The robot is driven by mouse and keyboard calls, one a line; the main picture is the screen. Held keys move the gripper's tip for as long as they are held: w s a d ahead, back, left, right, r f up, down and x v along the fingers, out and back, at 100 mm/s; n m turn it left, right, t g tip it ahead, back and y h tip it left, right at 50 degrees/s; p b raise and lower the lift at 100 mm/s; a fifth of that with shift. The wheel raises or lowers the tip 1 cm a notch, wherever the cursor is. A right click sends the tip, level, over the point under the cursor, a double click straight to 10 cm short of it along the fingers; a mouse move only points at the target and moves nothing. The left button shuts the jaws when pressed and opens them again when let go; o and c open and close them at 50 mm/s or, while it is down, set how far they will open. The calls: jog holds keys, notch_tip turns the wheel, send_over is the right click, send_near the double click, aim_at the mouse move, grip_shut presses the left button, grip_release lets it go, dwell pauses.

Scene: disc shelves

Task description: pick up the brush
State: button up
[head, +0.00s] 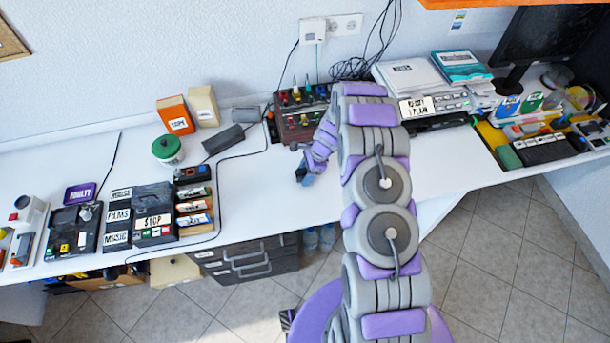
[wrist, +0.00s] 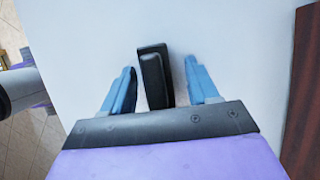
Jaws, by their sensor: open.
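A black object, which looks like the brush (wrist: 153,78), lies on the white desk in the wrist view. My gripper (wrist: 160,68) is open, with one blue finger on each side of the black object and a gap on both sides. The near end of the object is hidden behind the gripper's dark front edge. In the head view my gripper (head: 303,174) hangs low over the desk. I cannot make out the brush there.
A device with colored knobs (head: 300,116) stands behind my gripper. A green-lidded jar (head: 168,149), small boxes and labeled black cases (head: 153,214) are to the left. A printer (head: 436,106) and monitor (head: 545,45) are right. Bare desk (head: 250,180) lies left of my gripper.

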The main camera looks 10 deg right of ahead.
aim_at(304, 170)
jog(key=shift+a, duration=0.4)
jog(key=c, duration=0.3)
jog(key=shift+a, duration=0.1)
jog(key=c, duration=0.3)
jog(key=shift+d, duration=0.35)
jog(key=c, duration=0.4)
jog(key=shift+r, duration=0.1)
jog(key=shift+c, duration=0.2)
jog(key=shift+a+r, duration=0.15)
jog(key=shift+r, duration=0.2)
jog(key=r, duration=0.1)
jog(key=r+p, duration=0.1)
jog(key=r, duration=0.1)
jog(key=shift+s+r, duration=0.1)
jog(key=shift+s, duration=0.15)
jog(key=s+d, duration=0.3)
jog(key=s, duration=0.1)
jog(key=s+d+p, duration=0.1)
jog(key=s+d, duration=0.2)
jog(key=s, duration=0.1)
jog(key=s+d+r+p, duration=0.1)
jog(key=s+d, duration=0.2)
jog(key=s, duration=0.1)
jog(key=shift+s, duration=0.4)
